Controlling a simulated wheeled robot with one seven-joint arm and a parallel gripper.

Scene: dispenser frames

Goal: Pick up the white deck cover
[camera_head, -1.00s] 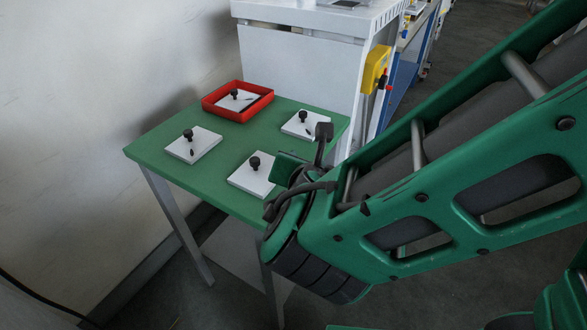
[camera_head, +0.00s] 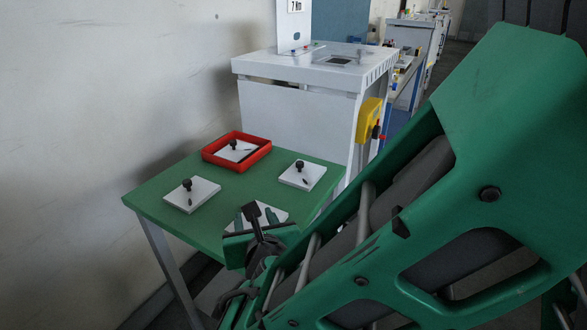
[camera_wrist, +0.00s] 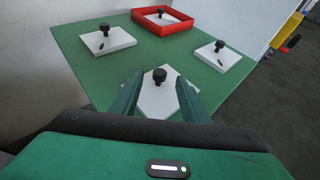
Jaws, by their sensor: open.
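Several white deck covers, each a flat plate with a black knob, are on the green table (camera_head: 160,190). In the head view one is at the left (camera_head: 181,202), one at the right (camera_head: 312,177), and one sits inside the red tray (camera_head: 222,165). The nearest cover (camera_wrist: 150,102) shows between my fingers in the wrist view, its black knob (camera_wrist: 159,75) between and beyond the fingertips. My gripper (camera_wrist: 158,88) is open and empty. In the head view the gripper (camera_head: 257,218) partly hides this nearest cover (camera_head: 276,212).
A grey-white cabinet (camera_head: 297,120) stands directly behind the table, with a yellow box (camera_head: 368,120) on its right side. A wall (camera_head: 90,100) runs along the left. Bare green tabletop lies between the covers.

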